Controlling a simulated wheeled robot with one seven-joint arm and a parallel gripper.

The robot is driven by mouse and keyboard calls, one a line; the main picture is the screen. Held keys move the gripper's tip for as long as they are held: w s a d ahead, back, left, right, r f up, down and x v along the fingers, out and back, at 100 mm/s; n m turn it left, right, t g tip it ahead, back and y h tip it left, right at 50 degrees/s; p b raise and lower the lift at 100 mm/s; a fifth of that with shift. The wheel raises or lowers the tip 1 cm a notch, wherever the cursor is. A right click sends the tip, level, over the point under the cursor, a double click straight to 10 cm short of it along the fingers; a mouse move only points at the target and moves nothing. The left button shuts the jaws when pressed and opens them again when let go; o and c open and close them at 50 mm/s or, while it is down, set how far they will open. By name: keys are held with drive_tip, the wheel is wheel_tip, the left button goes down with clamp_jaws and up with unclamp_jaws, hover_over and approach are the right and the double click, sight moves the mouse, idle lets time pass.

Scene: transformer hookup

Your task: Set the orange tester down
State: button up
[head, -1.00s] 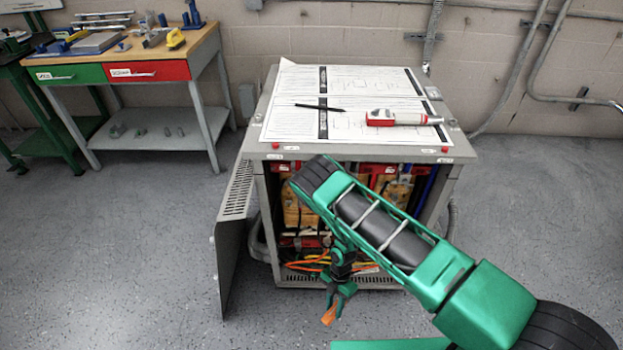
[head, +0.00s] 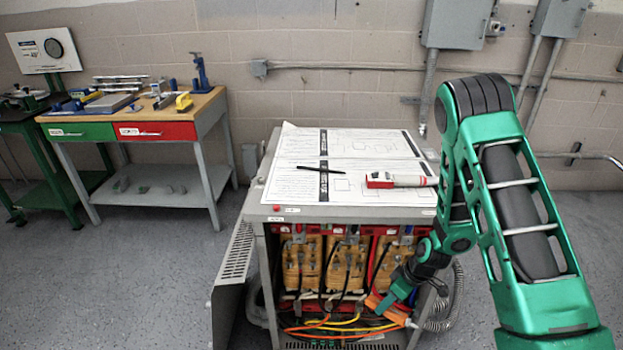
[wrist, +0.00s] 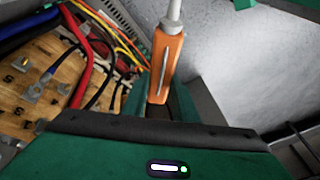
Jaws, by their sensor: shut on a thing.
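The orange tester (wrist: 170,62) is held in my gripper (wrist: 158,108) in the wrist view, with its slim grey tip pointing away from the jaws. In the head view the orange tester (head: 393,313) shows at the lower right front of the open grey cabinet (head: 262,290). My gripper (head: 388,302) is shut on it there, in front of the cabinet opening. The jaws hide part of the tester. I cannot tell from these views whether it touches the cabinet.
Paper sheets (head: 300,185), a black pen (head: 320,169) and a red-and-white device (head: 382,180) lie on the cabinet top. The cabinet door (head: 235,265) hangs open at left. Coils (head: 346,266) and coloured cables fill the inside. A workbench (head: 215,110) stands at the back left.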

drive_tip(key=w+d+r+m+t+h, duration=0.1)
drive_tip(key=w+d+r+m, duration=0.1)
drive_tip(key=r, duration=0.5)
drive_tip(key=w+d+r+m+t, duration=0.1)
drive_tip(key=w+d+r+m, duration=0.2)
drive_tip(key=d+r+m, duration=0.2)
wheel_tip(320, 180, up, 2)
drive_tip(key=shift+m+h, duration=0.4)
drive_tip(key=shift+m, duration=0.6)
drive_tip(key=shift+w+r, duration=0.1)
drive_tip(key=shift+r, duration=0.05)
